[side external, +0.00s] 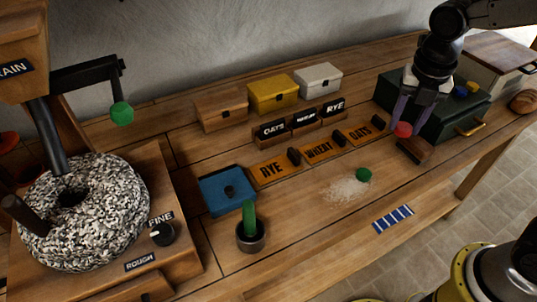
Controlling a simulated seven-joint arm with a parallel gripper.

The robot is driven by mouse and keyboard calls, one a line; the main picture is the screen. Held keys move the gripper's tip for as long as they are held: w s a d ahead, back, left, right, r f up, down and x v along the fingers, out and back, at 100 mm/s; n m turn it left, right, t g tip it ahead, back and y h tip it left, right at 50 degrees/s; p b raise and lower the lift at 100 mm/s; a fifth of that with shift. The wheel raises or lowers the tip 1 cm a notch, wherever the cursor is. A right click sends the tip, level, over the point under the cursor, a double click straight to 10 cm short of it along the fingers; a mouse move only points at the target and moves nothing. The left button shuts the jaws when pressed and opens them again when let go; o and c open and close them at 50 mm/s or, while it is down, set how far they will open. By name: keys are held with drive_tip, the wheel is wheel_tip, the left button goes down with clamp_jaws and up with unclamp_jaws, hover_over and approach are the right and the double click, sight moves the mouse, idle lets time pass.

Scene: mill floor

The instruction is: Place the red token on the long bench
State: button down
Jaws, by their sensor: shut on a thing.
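The red token (403,130) is at the right of the side external view, at the tips of my gripper (404,122). My gripper points down with its fingers shut on the token. The token is just above or against a small dark-and-wood block (413,150); I cannot tell whether they touch. The long bench (310,225) is the wooden worktop running across the view, beneath the gripper and token.
A dark green chest (462,122) with a yellow handle stands close behind the gripper. A green token (363,175) lies beside spilled pale grains (346,190). Orange labelled plates (318,150) lie left of the gripper. The bench front has clear room around a blue striped strip (393,219).

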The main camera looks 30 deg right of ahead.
drive_tip(key=s+a+f+n, duration=0.2)
drive_tip(key=s+a+n, duration=0.2)
drive_tip(key=a, duration=0.4)
drive_tip(key=s+a+f+n, duration=0.1)
drive_tip(key=s+a+n, duration=0.25)
drive_tip(key=a, duration=0.55)
hover_over(287, 213)
drive_tip(key=s, duration=0.1)
drive_tip(key=shift+m+y, duration=0.25)
drive_tip(key=shift+y, duration=0.15)
drive_tip(key=f, duration=0.8)
drive_tip(key=shift+s+d+f, duration=0.1)
drive_tip(key=shift+d+f, duration=0.2)
drive_tip(key=shift+f, duration=0.05)
drive_tip(key=shift+w+a+f, duration=0.3)
drive_tip(key=shift+w+f, duration=0.1)
drive_tip(key=shift+f, duration=1.75)
drive_tip(key=shift+f, duration=0.1)
drive_tip(key=shift+c, duration=2.1)
unclamp_jaws()
